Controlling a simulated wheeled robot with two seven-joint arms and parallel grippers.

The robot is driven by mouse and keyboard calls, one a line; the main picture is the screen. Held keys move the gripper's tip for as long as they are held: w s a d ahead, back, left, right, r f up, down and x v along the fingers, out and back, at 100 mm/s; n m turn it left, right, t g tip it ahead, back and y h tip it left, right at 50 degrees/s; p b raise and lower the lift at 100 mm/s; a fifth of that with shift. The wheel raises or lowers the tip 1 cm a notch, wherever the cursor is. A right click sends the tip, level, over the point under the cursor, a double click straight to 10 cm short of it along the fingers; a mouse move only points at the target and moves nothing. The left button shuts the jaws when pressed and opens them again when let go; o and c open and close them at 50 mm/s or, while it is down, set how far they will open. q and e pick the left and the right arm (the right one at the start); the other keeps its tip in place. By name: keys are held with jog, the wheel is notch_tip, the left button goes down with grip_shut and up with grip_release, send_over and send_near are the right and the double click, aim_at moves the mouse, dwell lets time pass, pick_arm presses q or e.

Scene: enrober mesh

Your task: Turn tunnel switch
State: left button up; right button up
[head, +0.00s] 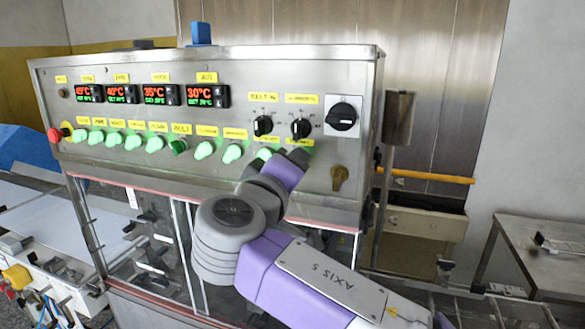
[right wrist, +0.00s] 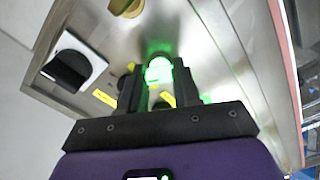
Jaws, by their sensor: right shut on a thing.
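A steel control panel (head: 330,75) carries a row of green-lit switches (head: 204,150) with yellow labels. The label of this switch is too small to read. The switch's exact angle is washed out by the glow. My left gripper is not in view.
Two black knobs (head: 263,125) sit just above the gripper, and a large black rotary switch (head: 342,116) is to their right. A brass knob (head: 339,177) is close on the right. A red stop button (head: 54,135) is at the far left.

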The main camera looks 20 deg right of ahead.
jog(key=o, duration=1.1)
jog(key=shift+c, duration=0.2)
jog(key=v, duration=0.7)
jog(key=shift+s+a, duration=0.15)
jog(key=shift+s, duration=0.1)
